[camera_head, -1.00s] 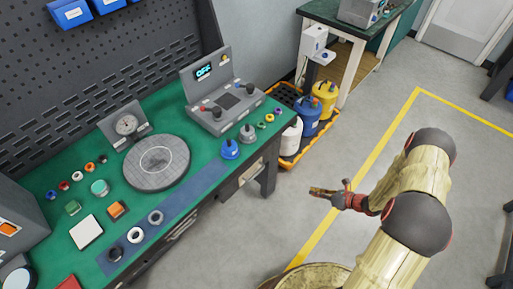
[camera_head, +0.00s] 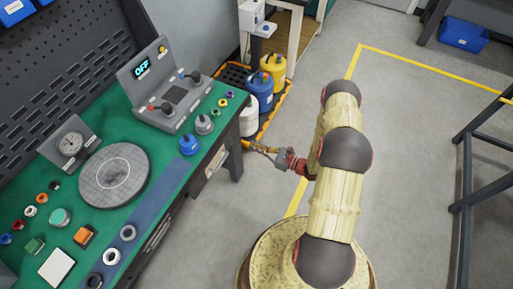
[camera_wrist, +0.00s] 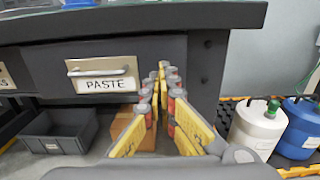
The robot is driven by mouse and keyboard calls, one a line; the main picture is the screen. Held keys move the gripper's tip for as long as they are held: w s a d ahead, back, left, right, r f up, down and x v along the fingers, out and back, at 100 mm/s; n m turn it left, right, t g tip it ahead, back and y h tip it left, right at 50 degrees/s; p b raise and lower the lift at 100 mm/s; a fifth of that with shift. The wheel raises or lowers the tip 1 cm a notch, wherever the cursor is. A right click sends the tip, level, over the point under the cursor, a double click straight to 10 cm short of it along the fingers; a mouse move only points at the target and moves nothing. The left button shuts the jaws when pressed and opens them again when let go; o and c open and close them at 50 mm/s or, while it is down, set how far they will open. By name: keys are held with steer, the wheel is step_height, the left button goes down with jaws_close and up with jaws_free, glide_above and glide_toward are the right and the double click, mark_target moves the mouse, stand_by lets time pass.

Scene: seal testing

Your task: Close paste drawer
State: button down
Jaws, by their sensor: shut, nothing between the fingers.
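The paste drawer (camera_wrist: 55,68) is under the bench top, with a dark front, a metal bar handle and a white PASTE label (camera_wrist: 105,85). Its front seems to stand a little proud of the neighbouring drawer; how far cannot be told. In the head view the drawer front (camera_head: 215,163) shows at the bench's right end. My gripper (camera_wrist: 163,75) is shut and empty, its fingers pointing at the right end of the drawer front, right of the handle. Contact cannot be made out. In the head view my gripper (camera_head: 252,145) is beside the bench's right corner.
A bench leg (camera_wrist: 208,75) stands right of the drawer. White (camera_wrist: 256,125) and blue (camera_wrist: 300,125) containers stand on a yellow-edged tray to the right. A grey bin (camera_wrist: 60,130) and a brown box (camera_wrist: 125,125) sit below.

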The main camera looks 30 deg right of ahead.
mark_target(229, 135)
steer(key=b+x, duration=0.2)
steer(key=x, duration=0.8)
steer(key=x, duration=0.4)
steer(key=shift+w+a+f+b, duration=0.1)
steer(key=shift+a+b, duration=0.05)
steer(key=shift+b, duration=0.25)
steer(key=shift+w+a, duration=0.2)
steer(key=shift+w, duration=0.2)
